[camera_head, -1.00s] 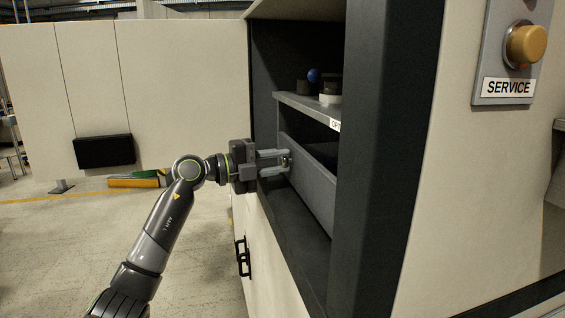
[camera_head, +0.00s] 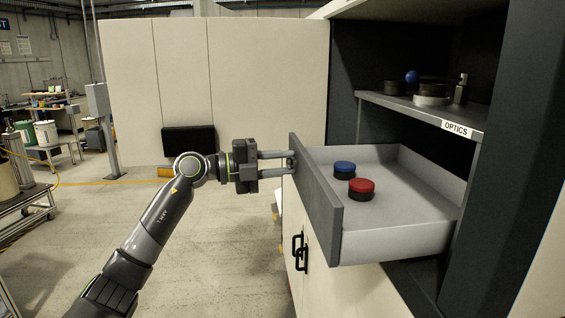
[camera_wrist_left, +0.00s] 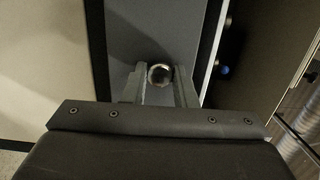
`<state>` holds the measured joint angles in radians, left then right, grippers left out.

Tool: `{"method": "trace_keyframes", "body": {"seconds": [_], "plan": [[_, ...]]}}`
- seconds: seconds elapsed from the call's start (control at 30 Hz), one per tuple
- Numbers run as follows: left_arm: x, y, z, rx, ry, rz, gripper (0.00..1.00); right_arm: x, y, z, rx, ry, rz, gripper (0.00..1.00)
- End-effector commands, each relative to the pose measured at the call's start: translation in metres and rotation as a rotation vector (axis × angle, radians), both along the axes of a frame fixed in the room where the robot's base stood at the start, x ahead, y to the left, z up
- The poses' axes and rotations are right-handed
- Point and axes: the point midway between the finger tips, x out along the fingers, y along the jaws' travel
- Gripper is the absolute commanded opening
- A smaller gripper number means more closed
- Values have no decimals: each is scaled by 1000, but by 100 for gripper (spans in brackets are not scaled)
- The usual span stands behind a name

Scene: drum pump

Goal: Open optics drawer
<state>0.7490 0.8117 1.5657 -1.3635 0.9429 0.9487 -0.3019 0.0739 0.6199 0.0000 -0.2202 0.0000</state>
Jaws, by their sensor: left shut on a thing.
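The optics drawer (camera_head: 400,240) is pulled well out of the cabinet, below the shelf labelled OPTICS (camera_head: 457,129). Its grey front panel (camera_head: 318,197) faces left. Inside lie a blue-topped round piece (camera_head: 344,168) and a red-topped round piece (camera_head: 361,188). My left gripper (camera_head: 286,160) is shut on the drawer's knob at the upper part of the front panel. In the left wrist view the round knob (camera_wrist_left: 159,75) sits between the two fingers. My right gripper is not in view.
The shelf (camera_head: 420,106) above the drawer holds dark round parts, a blue ball (camera_head: 411,77) and a small bottle-like item (camera_head: 460,88). A pale panel (camera_head: 215,80) stands behind my arm.

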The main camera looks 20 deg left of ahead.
Motion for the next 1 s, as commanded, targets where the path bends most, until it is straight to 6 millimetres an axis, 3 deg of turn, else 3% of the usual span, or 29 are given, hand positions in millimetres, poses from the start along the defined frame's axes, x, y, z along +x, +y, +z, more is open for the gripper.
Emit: {"method": "trace_keyframes", "body": {"seconds": [0.4, 0.43, 0.6, 1.0], "plan": [[0, -1, -1, 0, 1, -3, 0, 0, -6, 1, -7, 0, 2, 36], [0, -1, -1, 1, 2, -3, 26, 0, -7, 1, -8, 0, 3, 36], [0, 0, 0, 0, 1, -2, 47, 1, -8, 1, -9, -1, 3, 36], [-4, 6, -2, 3, 0, 2, 47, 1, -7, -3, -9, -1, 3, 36]]}}
